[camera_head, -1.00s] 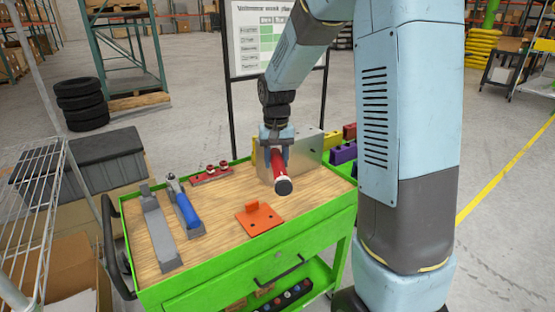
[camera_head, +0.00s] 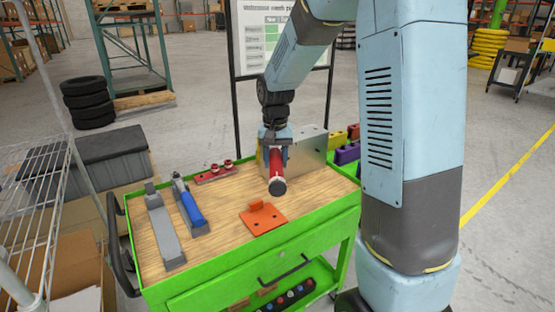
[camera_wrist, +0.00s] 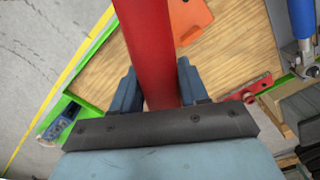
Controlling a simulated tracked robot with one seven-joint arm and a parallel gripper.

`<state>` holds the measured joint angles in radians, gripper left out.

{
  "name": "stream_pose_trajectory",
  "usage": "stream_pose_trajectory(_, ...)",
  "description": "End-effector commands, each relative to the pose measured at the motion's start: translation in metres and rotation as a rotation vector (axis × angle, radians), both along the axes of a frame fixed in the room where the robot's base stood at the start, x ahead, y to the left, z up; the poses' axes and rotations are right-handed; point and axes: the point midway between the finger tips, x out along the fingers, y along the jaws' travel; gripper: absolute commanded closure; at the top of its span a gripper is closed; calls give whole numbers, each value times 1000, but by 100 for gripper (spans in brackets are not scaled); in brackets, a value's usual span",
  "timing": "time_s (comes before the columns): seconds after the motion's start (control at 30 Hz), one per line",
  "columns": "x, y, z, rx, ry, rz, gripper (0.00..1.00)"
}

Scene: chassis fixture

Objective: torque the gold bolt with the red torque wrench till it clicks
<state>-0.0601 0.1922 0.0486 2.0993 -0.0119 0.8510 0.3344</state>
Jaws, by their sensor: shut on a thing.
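My gripper (camera_head: 276,143) is shut on the red torque wrench (camera_head: 275,164) near the metal fixture at the back of the cart. The wrench's dark end cap faces the head camera. In the wrist view the red wrench (camera_wrist: 148,45) runs up between the two blue fingers of my gripper (camera_wrist: 160,85). A grey metal chassis block (camera_head: 308,152) stands upright just behind and right of my gripper. The gold bolt cannot be made out; the wrench head is hidden too. I cannot tell whether the wrench touches the bolt.
A blue-handled tool (camera_head: 191,207) lies in a grey holder, beside an empty-looking long grey holder (camera_head: 163,232). An orange bracket (camera_head: 262,217) lies on the wooden top (camera_head: 225,235). A red strip with sockets (camera_head: 214,172) is at the back. Purple and yellow blocks (camera_head: 347,153) are at right.

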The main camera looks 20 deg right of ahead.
Motion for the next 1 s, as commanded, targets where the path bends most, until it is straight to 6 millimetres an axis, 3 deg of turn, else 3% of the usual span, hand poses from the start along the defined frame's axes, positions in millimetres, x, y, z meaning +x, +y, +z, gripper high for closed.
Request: stream_pose_trajectory(1.0, 3, 11, 1, 0, -1, -48, 100)
